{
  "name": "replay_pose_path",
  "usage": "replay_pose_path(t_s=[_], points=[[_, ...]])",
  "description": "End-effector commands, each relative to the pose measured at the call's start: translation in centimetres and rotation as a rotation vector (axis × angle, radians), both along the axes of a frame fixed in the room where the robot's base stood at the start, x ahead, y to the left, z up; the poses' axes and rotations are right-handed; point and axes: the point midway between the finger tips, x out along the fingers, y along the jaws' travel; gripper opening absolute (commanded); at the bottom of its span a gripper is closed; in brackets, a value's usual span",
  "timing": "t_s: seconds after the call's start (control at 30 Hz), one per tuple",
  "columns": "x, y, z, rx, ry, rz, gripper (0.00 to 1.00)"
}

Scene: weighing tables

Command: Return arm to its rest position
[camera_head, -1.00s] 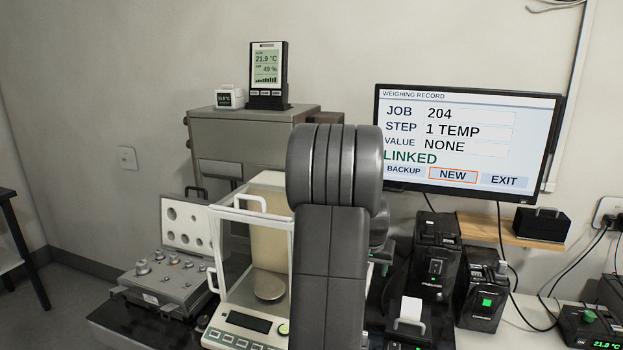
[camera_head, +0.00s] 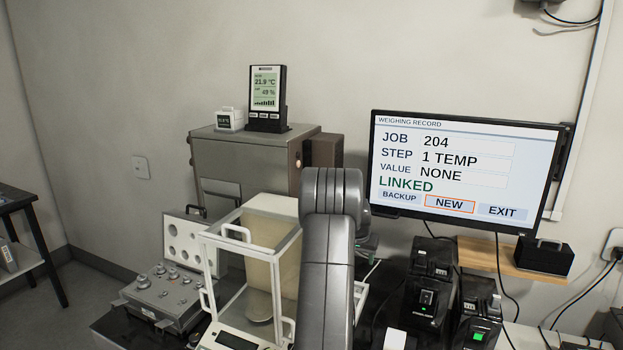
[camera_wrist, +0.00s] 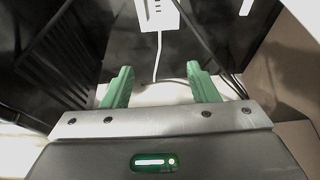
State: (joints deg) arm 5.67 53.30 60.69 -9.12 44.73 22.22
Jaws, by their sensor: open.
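My gripper (camera_wrist: 160,84) shows in the wrist view with two green fingers spread apart and nothing between them. Behind the fingers are a pale surface, dark boxes, cables and a white power strip (camera_wrist: 158,16). In the head view my grey arm stands in front of the balance and hides part of its right side. The gripper itself is mostly hidden there behind the arm.
A glass-sided balance (camera_head: 262,235) stands left of my arm, with an open weight case (camera_head: 168,292) beside it. A monitor (camera_head: 462,170) reads JOB 204, STEP 1 TEMP, VALUE NONE, LINKED. Black devices (camera_head: 428,285) stand right of my arm. A display (camera_head: 267,98) sits on a grey cabinet (camera_head: 245,165).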

Motion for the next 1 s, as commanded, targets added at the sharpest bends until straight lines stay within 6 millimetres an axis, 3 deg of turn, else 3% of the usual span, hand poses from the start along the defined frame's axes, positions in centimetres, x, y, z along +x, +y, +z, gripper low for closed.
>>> replay_pose_path(t_s=[0.3,0.5,1.0], points=[[0.3,0.1,-5.6,0.0,0.004,-0.002,0.54],[0.3,0.1,-7.8,0.001,0.003,-0.002,0.54],[0.4,0.1,-8.3,0.0,-0.001,-0.001,0.54]])
